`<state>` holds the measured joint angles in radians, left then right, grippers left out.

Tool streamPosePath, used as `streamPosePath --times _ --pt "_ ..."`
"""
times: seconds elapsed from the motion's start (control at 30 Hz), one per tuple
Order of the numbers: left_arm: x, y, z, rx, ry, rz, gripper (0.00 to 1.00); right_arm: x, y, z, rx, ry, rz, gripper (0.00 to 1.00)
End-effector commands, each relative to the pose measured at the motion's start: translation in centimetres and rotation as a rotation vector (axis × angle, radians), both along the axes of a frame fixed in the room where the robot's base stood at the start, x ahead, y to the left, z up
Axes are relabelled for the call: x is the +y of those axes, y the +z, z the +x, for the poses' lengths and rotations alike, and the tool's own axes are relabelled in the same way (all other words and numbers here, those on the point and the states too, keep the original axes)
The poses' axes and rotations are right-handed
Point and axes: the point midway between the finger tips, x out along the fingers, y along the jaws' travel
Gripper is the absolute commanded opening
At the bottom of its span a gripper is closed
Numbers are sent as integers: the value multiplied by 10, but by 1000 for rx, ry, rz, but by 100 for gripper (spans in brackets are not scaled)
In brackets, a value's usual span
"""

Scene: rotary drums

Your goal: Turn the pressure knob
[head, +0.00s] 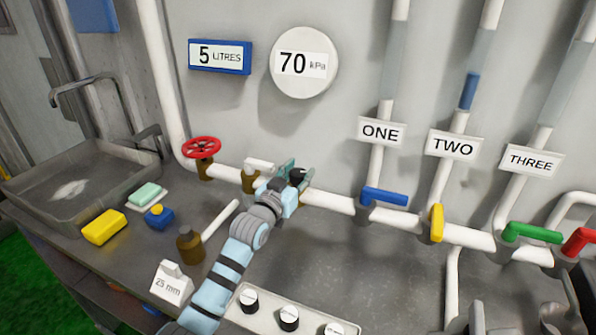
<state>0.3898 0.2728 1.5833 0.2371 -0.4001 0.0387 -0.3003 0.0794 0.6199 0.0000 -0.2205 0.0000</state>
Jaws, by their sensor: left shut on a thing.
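The pressure knob (298,174) is a small black knob at the white pipe along the wall, below the gauge. My left gripper (293,177) reaches up to it from the front and is shut on it, with its teal fingers at the knob's sides. The fingers and wrist hide much of the knob and its mount. The round white gauge (303,63) on the wall above reads 70 kPa.
A red handwheel (201,147) and a brass valve (250,181) sit left of my gripper on the pipe. Blue (384,196), yellow (436,222) and green (532,233) levers stand to the right.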

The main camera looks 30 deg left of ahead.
Motion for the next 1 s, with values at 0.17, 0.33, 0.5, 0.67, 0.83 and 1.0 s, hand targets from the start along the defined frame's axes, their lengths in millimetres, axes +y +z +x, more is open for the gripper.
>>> streamPosePath --times 0.17,0.33,0.5,0.67,0.83,1.0 --pt "-3 6 0 10 99 2 10 0 39 0 1 0 0 59" --pt "-6 -8 1 -1 250 0 10 0 -5 0 -1 0 0 59" --pt "-4 -3 0 -1 337 0 10 0 -22 0 0 0 0 59" --pt "-4 -1 0 4 347 -1 10 0 -20 0 -1 0 0 59" --pt "-4 -1 0 6 347 0 41 0 -19 0 -1 0 0 59" --pt "-3 0 -1 4 347 2 59 0 -19 0 -1 0 0 59"
